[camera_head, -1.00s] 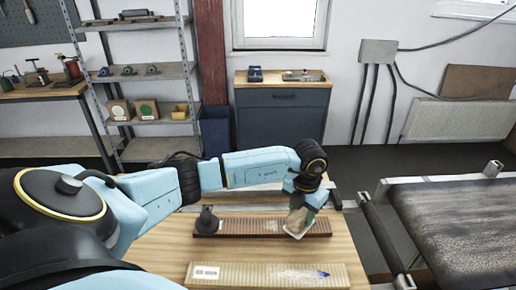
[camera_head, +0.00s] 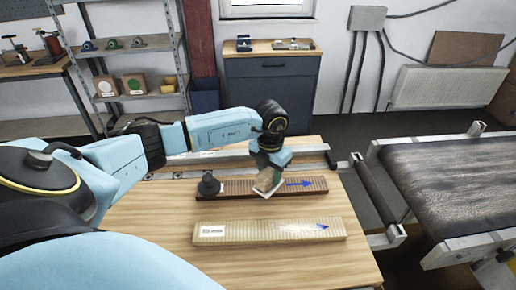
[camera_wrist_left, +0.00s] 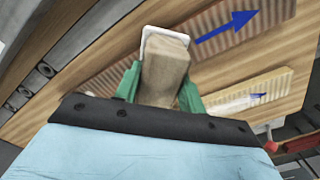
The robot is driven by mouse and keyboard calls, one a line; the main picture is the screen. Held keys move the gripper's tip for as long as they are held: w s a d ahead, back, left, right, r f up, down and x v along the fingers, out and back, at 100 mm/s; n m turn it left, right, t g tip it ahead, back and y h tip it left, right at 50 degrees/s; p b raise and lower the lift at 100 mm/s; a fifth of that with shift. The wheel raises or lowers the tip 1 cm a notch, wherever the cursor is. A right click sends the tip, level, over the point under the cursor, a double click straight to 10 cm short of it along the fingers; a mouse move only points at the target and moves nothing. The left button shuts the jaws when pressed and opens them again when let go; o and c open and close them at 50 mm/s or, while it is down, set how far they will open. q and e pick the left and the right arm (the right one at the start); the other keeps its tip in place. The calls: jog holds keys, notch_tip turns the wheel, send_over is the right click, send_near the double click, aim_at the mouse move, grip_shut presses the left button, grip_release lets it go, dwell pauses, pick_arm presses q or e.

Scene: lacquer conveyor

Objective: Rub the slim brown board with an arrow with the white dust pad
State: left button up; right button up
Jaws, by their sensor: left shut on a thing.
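The slim brown board (camera_head: 235,187) lies across the wooden table, with a clear blue arrow (camera_head: 299,183) pointing right on its right part. The arrow also shows in the left wrist view (camera_wrist_left: 226,27). My left gripper (camera_head: 269,171) is shut on the wooden handle (camera_wrist_left: 165,72) of the white dust pad (camera_head: 265,188), between green fingers. The pad is at the brown board, just left of the arrow; whether it touches is hard to tell. Its white rim (camera_wrist_left: 166,33) shows beyond the handle. My right gripper is not in view.
A metal rail runs behind; a conveyor (camera_head: 450,175) stands right.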

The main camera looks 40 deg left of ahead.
aim_at(261, 171)
pick_arm(q)
jog(key=shift+s+a, duration=0.6)
jog(key=shift+s+a+r+p, duration=0.15)
jog(key=shift+r+p, duration=0.15)
jog(key=shift+r, duration=0.35)
jog(key=shift+s+r+p, duration=0.1)
jog(key=shift+r+p, duration=0.2)
jog(key=shift+r, duration=0.3)
jog(key=shift+w+r+p, duration=0.2)
jog(key=shift+r+p, duration=0.65)
jog(key=shift+r, duration=0.15)
jog(key=shift+r+p, duration=1.3)
jog(key=shift+r, duration=0.55)
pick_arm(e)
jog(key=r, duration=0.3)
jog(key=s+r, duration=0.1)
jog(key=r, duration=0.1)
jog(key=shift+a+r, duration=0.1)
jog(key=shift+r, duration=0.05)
